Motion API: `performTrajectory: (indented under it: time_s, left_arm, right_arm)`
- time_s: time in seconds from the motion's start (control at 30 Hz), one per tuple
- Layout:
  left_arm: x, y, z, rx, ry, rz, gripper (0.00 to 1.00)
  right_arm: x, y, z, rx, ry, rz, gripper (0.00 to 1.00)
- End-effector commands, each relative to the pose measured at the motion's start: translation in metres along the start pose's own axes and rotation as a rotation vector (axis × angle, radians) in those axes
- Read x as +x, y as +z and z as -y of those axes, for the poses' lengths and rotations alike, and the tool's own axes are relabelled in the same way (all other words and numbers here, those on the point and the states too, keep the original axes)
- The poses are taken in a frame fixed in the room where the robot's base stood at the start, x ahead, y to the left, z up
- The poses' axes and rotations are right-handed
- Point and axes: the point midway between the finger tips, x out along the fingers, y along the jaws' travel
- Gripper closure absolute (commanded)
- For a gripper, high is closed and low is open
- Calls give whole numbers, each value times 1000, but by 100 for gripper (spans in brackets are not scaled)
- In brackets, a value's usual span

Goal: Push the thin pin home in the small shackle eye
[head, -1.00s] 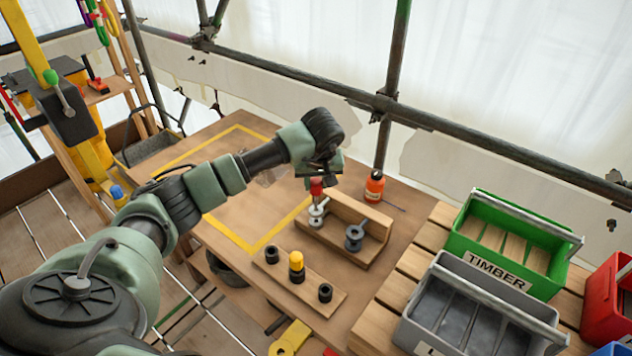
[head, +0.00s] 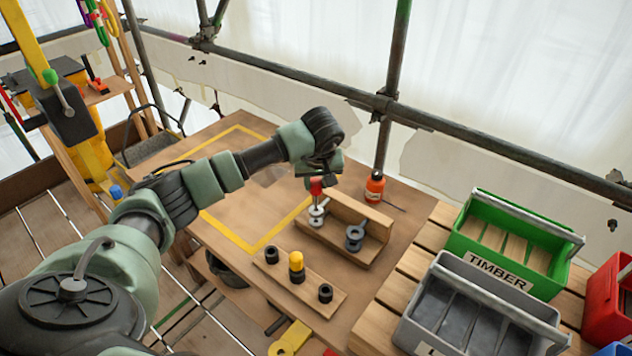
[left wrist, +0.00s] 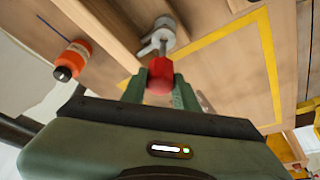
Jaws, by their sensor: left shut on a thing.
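The thin pin with a red head (head: 316,187) is in my left gripper (head: 318,178). The gripper's green fingers are shut on the red head, which also shows in the left wrist view (left wrist: 160,76). The pin points down at the small pale shackle (head: 316,217) on the wooden stand. Its shank meets the shackle's top; how deep it sits in the eye I cannot tell. The shackle also shows in the left wrist view (left wrist: 161,36), just beyond the red head. A larger dark grey shackle (head: 355,238) stands beside it, with no pin visible. My right gripper is not in view.
A wooden block (head: 296,281) with black sockets holds a yellow-topped pin (head: 296,261). An orange bottle (head: 375,186) stands behind the stand. Green (head: 500,270) and grey (head: 455,310) crates stand at right. The yellow-framed table area is mostly clear.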

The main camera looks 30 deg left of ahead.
Motion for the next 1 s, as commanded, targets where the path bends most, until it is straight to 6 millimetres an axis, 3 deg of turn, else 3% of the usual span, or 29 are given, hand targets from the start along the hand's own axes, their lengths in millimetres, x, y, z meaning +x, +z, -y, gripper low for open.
performTrajectory:
  time_s: [1.0]
  left_arm:
    - [24,10,0,0,0,0,100]
  right_arm:
    - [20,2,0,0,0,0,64]
